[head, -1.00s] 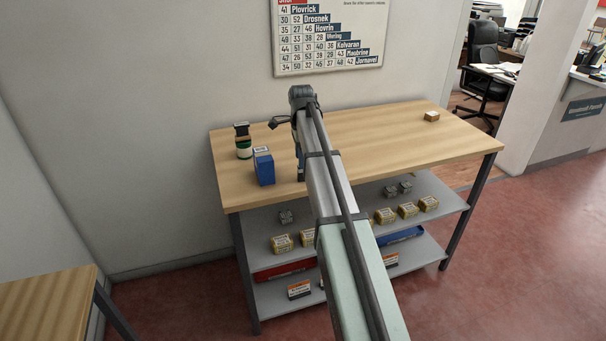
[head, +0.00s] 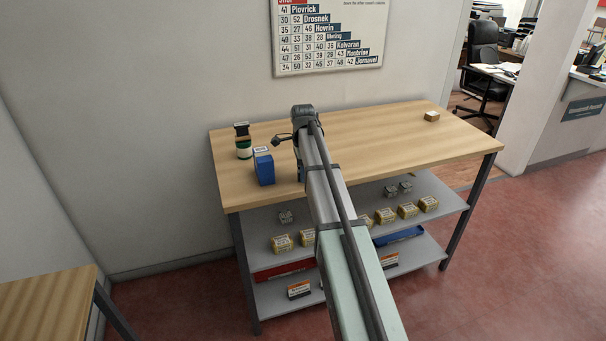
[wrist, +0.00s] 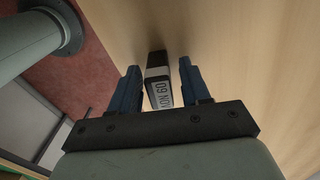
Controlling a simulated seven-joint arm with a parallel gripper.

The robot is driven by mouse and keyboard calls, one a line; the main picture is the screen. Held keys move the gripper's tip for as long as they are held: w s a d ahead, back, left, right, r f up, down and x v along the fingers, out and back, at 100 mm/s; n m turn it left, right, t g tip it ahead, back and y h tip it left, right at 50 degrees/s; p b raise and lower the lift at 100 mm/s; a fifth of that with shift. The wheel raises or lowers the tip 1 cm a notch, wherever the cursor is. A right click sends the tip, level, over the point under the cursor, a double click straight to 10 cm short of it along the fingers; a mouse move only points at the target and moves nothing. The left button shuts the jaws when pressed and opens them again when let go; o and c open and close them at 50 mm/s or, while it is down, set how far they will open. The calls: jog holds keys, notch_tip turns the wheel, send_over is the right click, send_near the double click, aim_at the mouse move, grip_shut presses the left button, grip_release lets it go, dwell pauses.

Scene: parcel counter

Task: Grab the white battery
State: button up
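In the wrist view a white block with a black end and printed lettering (wrist: 159,90), which looks like the white battery, lies between the fingers of my gripper (wrist: 160,82). The blue fingers are apart, one on each side of it, with a narrow gap showing at least on the right. I see no clear grip on it. In the head view my gripper (head: 300,174) is low over the left part of the tabletop, mostly covered by my arm. The white battery is hidden there.
On the wooden table (head: 390,140), a blue box (head: 264,170) and a dark green-and-white container (head: 243,146) stand left of my gripper. A small carton (head: 432,116) sits far right. The tabletop between is clear. Shelves below hold several yellow boxes (head: 408,210).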

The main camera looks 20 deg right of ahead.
grip_shut()
dwell(0.3)
